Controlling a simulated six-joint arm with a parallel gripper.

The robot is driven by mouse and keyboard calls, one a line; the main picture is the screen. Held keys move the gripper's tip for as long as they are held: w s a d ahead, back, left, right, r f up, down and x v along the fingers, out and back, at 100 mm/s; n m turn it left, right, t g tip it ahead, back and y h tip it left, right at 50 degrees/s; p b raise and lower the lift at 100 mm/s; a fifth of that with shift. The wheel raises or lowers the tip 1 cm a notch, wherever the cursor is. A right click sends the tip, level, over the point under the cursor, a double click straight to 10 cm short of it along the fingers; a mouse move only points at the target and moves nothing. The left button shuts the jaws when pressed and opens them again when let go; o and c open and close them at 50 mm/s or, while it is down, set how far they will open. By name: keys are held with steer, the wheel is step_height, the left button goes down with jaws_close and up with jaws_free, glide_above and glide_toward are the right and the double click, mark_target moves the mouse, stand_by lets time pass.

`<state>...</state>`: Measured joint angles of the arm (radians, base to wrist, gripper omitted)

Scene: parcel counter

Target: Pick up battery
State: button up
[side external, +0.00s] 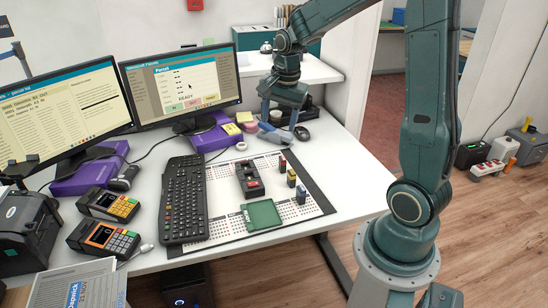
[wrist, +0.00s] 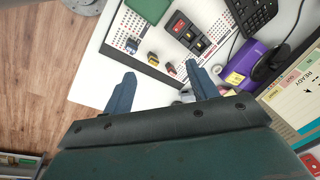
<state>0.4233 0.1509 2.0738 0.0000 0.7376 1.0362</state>
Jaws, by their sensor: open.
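A green tray (side external: 262,214) lies at the mat's near edge. My gripper (side external: 279,120) is open and empty, above the counter beyond the blocks.
The black keyboard (side external: 184,200) lies left of the mat (side external: 222,185). Two monitors (side external: 188,82), card terminals (side external: 108,204) and a purple box (side external: 213,132) crowd the back and left. The counter right of the blocks is clear.

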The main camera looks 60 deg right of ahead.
steer(key=w+d+f+m+g, duration=0.1)
steer(key=w+d+f+m, duration=0.1)
steer(key=d+f+m, duration=0.4)
steer(key=m, duration=0.4)
glide_above(292, 172)
step_height(292, 172, down, 10)
steer(key=shift+g+y, duration=0.4)
steer(key=shift+d, duration=0.1)
steer(key=shift+f, duration=4.2)
steer(key=shift+f, duration=2.6)
steer(key=shift+c, duration=0.2)
steer(key=c, duration=1.1)
